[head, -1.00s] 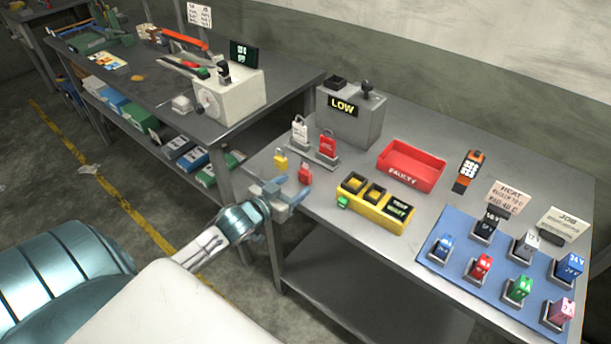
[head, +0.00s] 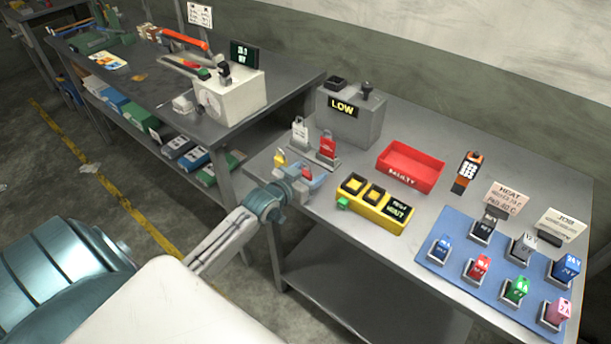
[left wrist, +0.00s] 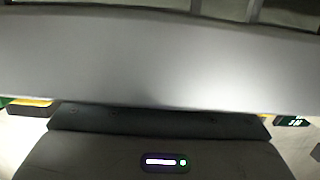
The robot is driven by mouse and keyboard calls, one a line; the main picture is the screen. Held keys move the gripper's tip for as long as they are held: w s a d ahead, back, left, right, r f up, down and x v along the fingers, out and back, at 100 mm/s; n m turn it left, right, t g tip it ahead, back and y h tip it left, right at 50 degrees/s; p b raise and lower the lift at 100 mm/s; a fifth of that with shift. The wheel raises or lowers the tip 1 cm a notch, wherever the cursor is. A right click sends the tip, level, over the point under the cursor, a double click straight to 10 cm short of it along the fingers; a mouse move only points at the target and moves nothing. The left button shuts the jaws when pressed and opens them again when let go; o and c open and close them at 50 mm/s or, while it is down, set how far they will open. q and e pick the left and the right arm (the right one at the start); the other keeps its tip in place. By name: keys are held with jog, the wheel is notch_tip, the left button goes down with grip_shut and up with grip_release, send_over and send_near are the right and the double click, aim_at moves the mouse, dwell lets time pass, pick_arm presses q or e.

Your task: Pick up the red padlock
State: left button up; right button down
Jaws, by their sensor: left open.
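The small red padlock (head: 307,173) lies near the front left of the right-hand metal table (head: 345,250), mostly covered by my left gripper in the head view. My left gripper (head: 304,177) is open, with its fingers at the padlock; I cannot tell whether they touch it or stand around it. A small yellow padlock (head: 280,159) is just left of the gripper. The padlock cannot be made out in the left wrist view, where a grey surface fills most of the picture. My right gripper is not in view.
A yellow block (head: 375,212) is close on the right. A red tray (head: 410,167) and a grey LOW box (head: 350,118) stand farther back. A blue mat (head: 455,245) holds several small blocks.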

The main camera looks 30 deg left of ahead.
pick_arm(q)
jog(key=c, duration=1.1)
jog(key=shift+r, duration=0.1)
jog(key=shift+r, duration=0.55)
notch_tip(320, 180, up, 2)
jog(key=shift+r+b, duration=0.15)
jog(key=shift+b, duration=0.45)
jog(key=s, duration=0.1)
jog(key=s+a, duration=0.1)
jog(key=s, duration=0.3)
jog(key=shift+s+a+r, duration=0.1)
jog(key=shift+s+a, duration=0.05)
jog(key=shift+a, duration=0.15)
jog(key=a+p+v, duration=0.2)
jog(key=v, duration=0.8)
jog(key=shift+f, duration=0.35)
